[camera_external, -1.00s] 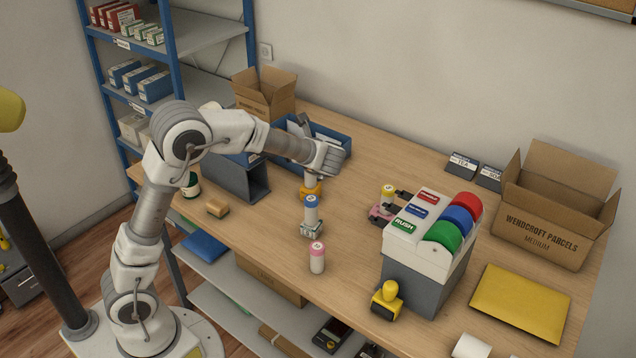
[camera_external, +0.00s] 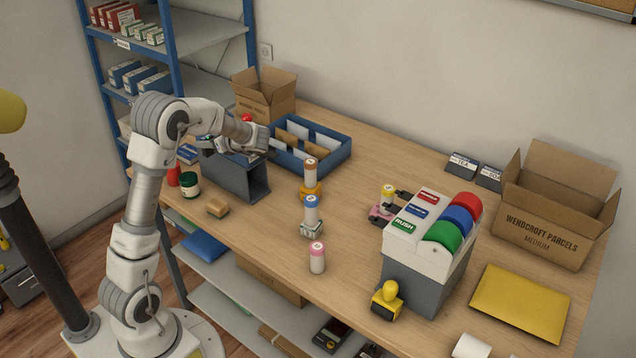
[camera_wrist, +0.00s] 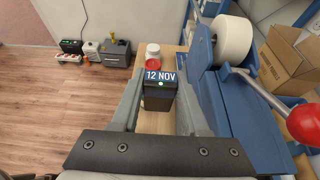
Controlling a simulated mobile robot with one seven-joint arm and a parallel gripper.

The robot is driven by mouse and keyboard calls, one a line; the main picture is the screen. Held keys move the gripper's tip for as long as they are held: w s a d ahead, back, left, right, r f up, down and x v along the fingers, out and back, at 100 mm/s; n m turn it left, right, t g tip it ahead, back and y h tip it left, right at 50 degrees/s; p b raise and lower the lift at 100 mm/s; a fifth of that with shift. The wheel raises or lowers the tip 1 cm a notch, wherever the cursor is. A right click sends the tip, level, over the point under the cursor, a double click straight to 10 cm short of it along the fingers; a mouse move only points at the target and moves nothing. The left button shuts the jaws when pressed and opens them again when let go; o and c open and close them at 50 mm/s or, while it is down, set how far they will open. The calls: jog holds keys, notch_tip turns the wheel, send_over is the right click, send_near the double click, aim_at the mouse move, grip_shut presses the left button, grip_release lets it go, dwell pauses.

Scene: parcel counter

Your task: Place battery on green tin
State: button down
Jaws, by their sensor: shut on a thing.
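My gripper (camera_wrist: 160,92) is shut on a dark block with a blue "12 NOV" label and a small green light, which I take to be the battery (camera_wrist: 158,102). In the external view the battery is not clearly seen, as my arm and the grey-blue dispenser cover that area. The wrist view shows a red and white item beyond the battery.
The grey-blue dispenser (camera_external: 240,172) with a red-knobbed lever stands close beside my gripper. A red can (camera_external: 173,176) is next to the green tin. A brown block (camera_external: 217,208) lies near the front edge. A blue tray (camera_external: 315,163) and an open carton (camera_external: 264,98) stand behind.

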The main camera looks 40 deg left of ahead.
jog(key=shift+a+f, duration=0.1)
jog(key=shift+f, duration=0.35)
jog(key=x, duration=0.4)
jog(key=s+f+x, duration=0.1)
jog(key=x, duration=0.3)
jog(key=s+d+f+b+x, duration=0.1)
jog(key=x, duration=0.4)
jog(key=shift+a+f, duration=0.1)
jog(key=shift+f, duration=2)
jog(key=shift+f+b, duration=0.2)
jog(key=shift+b, duration=0.25)
jog(key=shift+c, duration=2)
grip_release()
jog(key=shift+r, duration=0.1)
